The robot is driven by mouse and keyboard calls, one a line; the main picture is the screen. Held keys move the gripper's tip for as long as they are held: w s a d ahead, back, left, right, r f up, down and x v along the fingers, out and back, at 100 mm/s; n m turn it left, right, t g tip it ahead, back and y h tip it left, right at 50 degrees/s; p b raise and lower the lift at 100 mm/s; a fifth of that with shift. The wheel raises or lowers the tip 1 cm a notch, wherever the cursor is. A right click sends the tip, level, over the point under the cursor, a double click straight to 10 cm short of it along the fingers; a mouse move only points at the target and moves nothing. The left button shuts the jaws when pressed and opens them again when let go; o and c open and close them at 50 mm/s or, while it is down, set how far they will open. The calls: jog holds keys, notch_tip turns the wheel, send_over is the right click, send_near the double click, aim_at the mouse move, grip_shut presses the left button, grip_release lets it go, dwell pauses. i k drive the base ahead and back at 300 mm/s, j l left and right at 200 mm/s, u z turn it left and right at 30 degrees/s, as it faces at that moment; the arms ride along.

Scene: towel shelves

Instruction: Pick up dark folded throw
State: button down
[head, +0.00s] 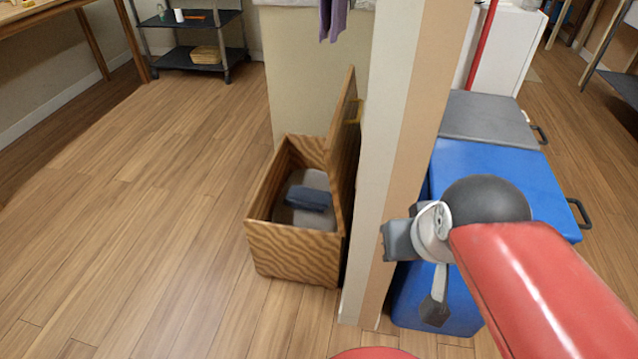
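A dark blue folded cloth (308,199), which looks like the dark folded throw, lies inside an open wooden chest (293,247). It rests on a larger grey, rounded item (312,179) that fills part of the chest floor. The chest lid (345,141) stands raised on the right side. My gripper (418,262) is at the right, in front of the post and blue bin, apart from the chest and the cloth. A grey block and a dark tip show at its end; its finger opening is not clear. I see nothing held in it.
A pale post (401,100) stands just right of the chest. Blue bins (497,174) with a grey top (489,118) are beyond it. A purple cloth (333,18) hangs above. A dark shelf cart (190,57) stands at the back left. The wooden floor (130,215) left of the chest is clear.

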aim_at(298, 197)
jog(key=i+j+z, duration=0.1)
jog(key=j, duration=0.25)
jog(key=i+j+z, duration=0.25)
jog(key=i+j, duration=0.15)
jog(key=j, duration=0.35)
jog(key=i+j+z, duration=0.15)
jog(key=j, duration=0.25)
jog(key=i+j+z, duration=0.1)
jog(key=j, duration=0.3)
jog(key=i+j+z, duration=0.15)
jog(key=j, duration=0.25)
jog(key=i+j+z, duration=0.1)
jog(key=j, duration=0.35)
